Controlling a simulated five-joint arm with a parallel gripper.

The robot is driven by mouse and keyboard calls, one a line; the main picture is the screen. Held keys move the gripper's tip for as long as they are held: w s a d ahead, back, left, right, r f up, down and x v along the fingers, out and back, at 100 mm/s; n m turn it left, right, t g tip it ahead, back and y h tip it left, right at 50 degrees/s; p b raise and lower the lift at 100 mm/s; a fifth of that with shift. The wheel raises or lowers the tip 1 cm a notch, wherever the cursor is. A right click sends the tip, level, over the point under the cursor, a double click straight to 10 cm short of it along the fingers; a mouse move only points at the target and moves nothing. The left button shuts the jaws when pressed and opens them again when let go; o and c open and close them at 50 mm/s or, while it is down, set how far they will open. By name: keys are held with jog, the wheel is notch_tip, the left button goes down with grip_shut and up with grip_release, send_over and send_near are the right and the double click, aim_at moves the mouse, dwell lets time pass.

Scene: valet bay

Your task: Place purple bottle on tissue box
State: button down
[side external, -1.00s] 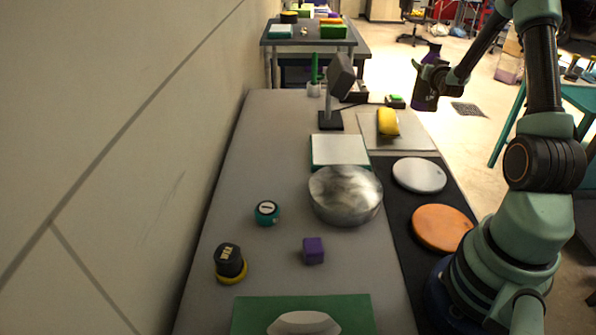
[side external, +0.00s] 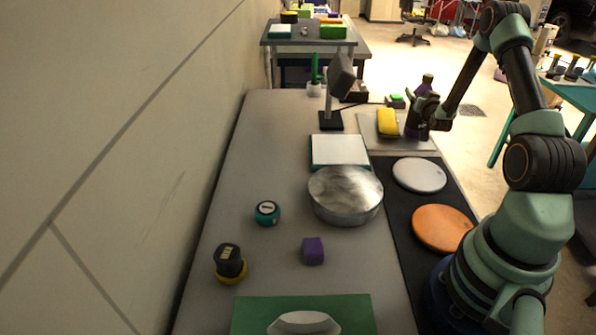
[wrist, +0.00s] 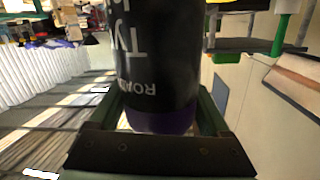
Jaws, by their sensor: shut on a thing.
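The purple bottle (side external: 425,90) is held in my gripper (side external: 424,118) at the far right of the bench, beside the yellow object. The wrist view shows its dark label with white letters and purple lower end (wrist: 158,122) between my fingers. My gripper is shut on it. I cannot tell whether the bottle's bottom touches the pale board under it. The tissue box (side external: 260,313) is green with a white tissue on top. It sits at the near end of the bench, cut off by the picture's lower edge, far from my gripper.
A metal bowl-like round (side external: 345,195), a white-topped green box (side external: 340,152), a purple cube (side external: 313,251), a teal knob (side external: 267,213) and a black-yellow knob (side external: 230,263) stand on the bench. White (side external: 419,175) and orange (side external: 442,228) discs lie at right. A lamp (side external: 336,90) stands behind.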

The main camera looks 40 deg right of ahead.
grip_release()
jog(key=shift+f, duration=0.1)
jog(key=v, duration=1.2)
jog(key=w+a+r+n+y, duration=0.3)
jog(key=w+a+r+y, duration=0.15)
jog(key=a, duration=0.45)
jog(key=w+a+r+n+y, duration=0.35)
jog(key=w+a, duration=0.25)
jog(key=a, duration=0.4)
jog(key=s+a+r+n+g+y, duration=0.2)
jog(key=s+a, duration=0.4)
jog(key=a, duration=0.3)
jog(key=s+a+r+n+g+y, duration=0.2)
jog(key=s+a+r+n+g, duration=0.1)
jog(key=s+a, duration=0.4)
jog(key=a+r, duration=0.1)
jog(key=a, duration=0.2)
jog(key=shift+s+y, duration=0.2)
jog(key=shift+y, duration=0.2)
